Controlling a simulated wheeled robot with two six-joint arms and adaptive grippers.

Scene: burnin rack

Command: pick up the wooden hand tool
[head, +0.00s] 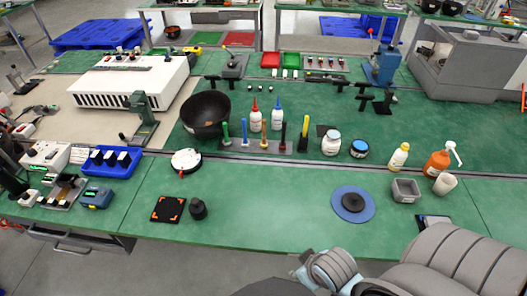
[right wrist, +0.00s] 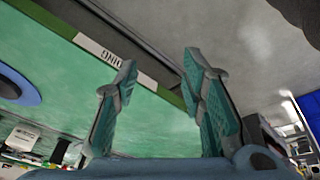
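Several upright hand tools with differently coloured handles stand in a row in a dark holder (head: 250,146) at the middle of the green bench. One has an orange-tan handle (head: 264,133) that could be the wooden one; its material is too small to tell. My right gripper (head: 303,272) is at the bench's front edge, far from the tools. In the right wrist view its fingers (right wrist: 158,70) are apart with nothing between them. My left gripper is not in view.
A black bowl (head: 206,112), glue bottles (head: 277,116) and a white jar (head: 332,143) stand around the holder. A blue round mat with a dark disc (head: 353,203), a grey bin (head: 405,190) and an orange pump bottle (head: 437,163) are at right. The front middle of the bench is clear.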

